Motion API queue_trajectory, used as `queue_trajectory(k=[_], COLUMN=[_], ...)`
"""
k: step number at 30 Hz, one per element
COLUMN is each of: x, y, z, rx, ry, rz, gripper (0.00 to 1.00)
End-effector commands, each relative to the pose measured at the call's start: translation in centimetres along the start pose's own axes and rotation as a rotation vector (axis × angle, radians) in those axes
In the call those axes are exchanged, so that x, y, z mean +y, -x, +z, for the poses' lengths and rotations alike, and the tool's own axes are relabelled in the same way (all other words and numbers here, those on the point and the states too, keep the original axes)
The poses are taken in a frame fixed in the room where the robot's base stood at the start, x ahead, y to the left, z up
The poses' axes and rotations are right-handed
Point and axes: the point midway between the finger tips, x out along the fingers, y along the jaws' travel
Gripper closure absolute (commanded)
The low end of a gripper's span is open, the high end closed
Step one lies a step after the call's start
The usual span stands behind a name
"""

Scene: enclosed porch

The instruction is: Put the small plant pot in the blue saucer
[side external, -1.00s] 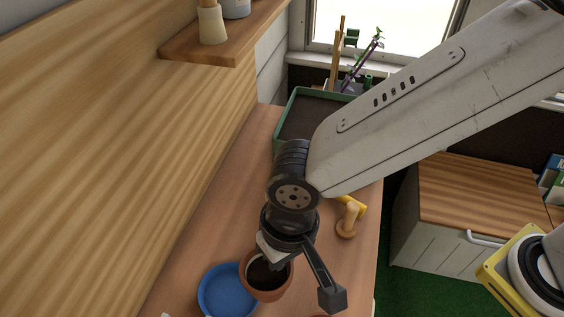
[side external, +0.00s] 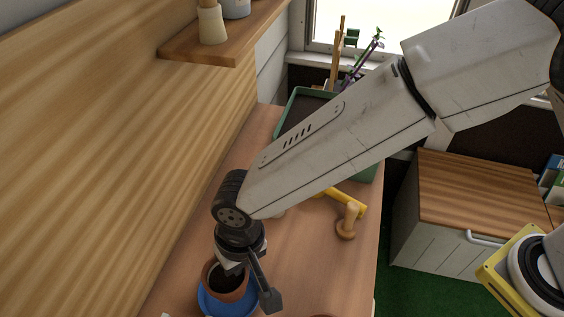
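The small plant pot (side external: 226,289), terracotta with dark soil inside, is in the side external view at the bottom left. It appears within the rim of the blue saucer (side external: 250,303); whether its base rests on the saucer is hidden. My gripper (side external: 252,284) points down at the pot. One dark finger hangs to the right of the pot, with a narrow gap seen between them. The other finger is at the soil and rim, partly hidden, so its contact with the pot is unclear.
A wooden peg-like handle (side external: 347,221) and a yellow-handled tool (side external: 343,197) lie to the right on the bench. A green planter tray (side external: 296,100) stands at the back. A wooden wall (side external: 110,130) bounds the left. Bench (side external: 315,262) between the gripper and handle is clear.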

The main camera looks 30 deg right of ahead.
Motion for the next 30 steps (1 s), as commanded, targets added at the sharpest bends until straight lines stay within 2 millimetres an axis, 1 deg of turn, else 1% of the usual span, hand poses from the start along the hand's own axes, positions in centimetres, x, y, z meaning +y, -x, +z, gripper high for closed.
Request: queue_trajectory(k=[5, 12, 14, 28, 29, 30], x=[-0.2, 0.0, 0.1, 0.1, 0.1, 0.1], y=[-0.6, -3.1, -3.5, -4.0, -4.0, -4.0], z=[-0.3, -0.4, -0.4, -0.4, -0.4, -0.4], rx=[0.0, -0.001, 0.0, 0.0, 0.0, 0.0], ry=[0.0, 0.001, 0.001, 0.001, 0.001, 0.001], rz=[0.0, 0.001, 0.001, 0.0, 0.0, 0.0], gripper=[1.0, 1.0, 1.0, 1.0, 0.9, 0.81])
